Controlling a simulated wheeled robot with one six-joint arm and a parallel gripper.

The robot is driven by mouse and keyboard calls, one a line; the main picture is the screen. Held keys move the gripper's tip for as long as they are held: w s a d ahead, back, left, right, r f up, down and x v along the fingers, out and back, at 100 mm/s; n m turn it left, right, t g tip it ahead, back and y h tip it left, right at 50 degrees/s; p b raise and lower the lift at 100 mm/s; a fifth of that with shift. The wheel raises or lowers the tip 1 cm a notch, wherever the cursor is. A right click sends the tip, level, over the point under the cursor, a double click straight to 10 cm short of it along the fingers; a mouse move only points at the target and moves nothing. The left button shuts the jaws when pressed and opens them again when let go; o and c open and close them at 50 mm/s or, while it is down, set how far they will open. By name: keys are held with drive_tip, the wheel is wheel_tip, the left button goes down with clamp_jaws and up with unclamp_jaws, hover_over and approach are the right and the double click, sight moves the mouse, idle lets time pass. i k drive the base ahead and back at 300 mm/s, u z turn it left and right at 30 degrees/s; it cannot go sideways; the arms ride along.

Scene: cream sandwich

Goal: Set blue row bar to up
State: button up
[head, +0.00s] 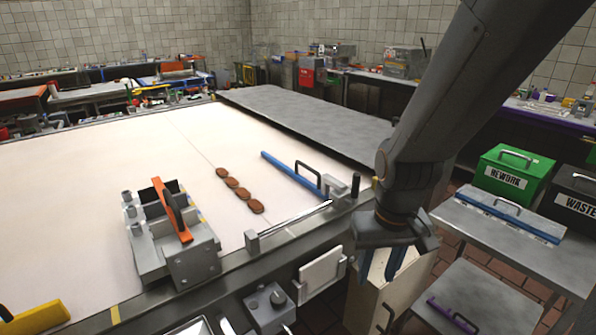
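A long blue bar (279,166) with a black handle (308,173) extends over the pale belt on its right side, low and close to the surface. Its near end meets a grey metal bracket (336,188) at the belt's front edge. My gripper (382,264) hangs to the right of and nearer than that bracket, beyond the belt edge. Its two blue fingers point down and stand apart, with nothing seen between them. A second blue bar with a handle (530,225) lies on the grey side table at the right.
Several brown cookies (237,188) lie in a row on the belt (90,200). A grey fixture with an orange bar (170,210) stands at the belt's front. A green REWORK box (513,172) and a dark WASTE box (572,195) stand at the right. A cream cabinet (375,300) is below my gripper.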

sight(322, 189)
drive_tip(key=k, duration=0.55)
drive_tip(key=z, duration=0.6)
drive_tip(key=i, duration=1.4)
drive_tip(key=z, duration=0.05)
